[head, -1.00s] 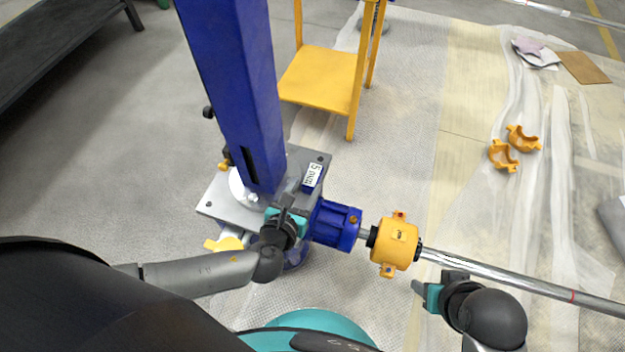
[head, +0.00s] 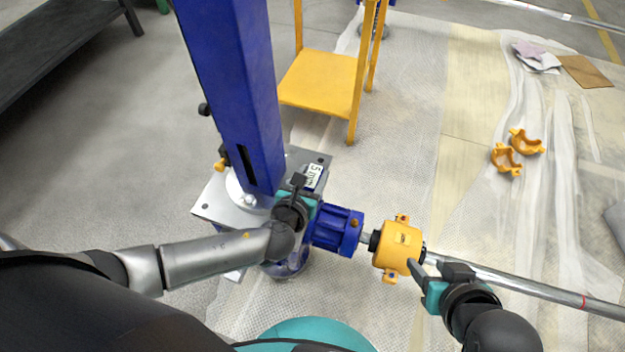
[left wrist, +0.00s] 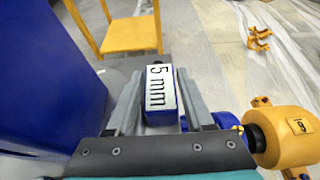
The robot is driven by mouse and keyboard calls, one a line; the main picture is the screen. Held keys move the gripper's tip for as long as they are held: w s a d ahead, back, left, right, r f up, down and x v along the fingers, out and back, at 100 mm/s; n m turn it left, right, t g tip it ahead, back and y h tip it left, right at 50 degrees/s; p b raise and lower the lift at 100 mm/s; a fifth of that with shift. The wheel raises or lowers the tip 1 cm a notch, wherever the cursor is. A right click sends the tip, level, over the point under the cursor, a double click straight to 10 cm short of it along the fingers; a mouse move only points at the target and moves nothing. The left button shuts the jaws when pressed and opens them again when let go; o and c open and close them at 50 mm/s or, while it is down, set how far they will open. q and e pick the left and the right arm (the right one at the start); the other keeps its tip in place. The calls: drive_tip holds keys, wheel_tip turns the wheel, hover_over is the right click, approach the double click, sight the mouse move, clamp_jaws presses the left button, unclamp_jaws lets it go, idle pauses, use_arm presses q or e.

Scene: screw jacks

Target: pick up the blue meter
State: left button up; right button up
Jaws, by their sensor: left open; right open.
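The blue meter (head: 316,176) is a small blue block with a white face marked "5 mm". It sits on the grey plate at the foot of the blue column. In the left wrist view the meter (left wrist: 160,92) stands between the two fingers of my left gripper (left wrist: 158,100), which are open on either side of it. In the head view my left gripper (head: 303,187) is right at the meter and partly hides it. My right gripper (head: 428,277) is open and empty, beside the yellow coupling cover and the steel shaft.
The blue column (head: 235,90) rises just left of the meter. The blue gear housing (head: 338,230), yellow coupling cover (head: 398,246) and steel shaft (head: 520,285) lie to the right. A yellow stool (head: 318,80) stands behind. Two orange half-rings (head: 507,159) lie on the floor at right.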

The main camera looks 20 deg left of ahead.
use_arm(q)
drive_tip(key=shift+c, duration=0.3)
clamp_jaws()
drive_tip(key=shift+r, duration=0.15)
idle(0.4)
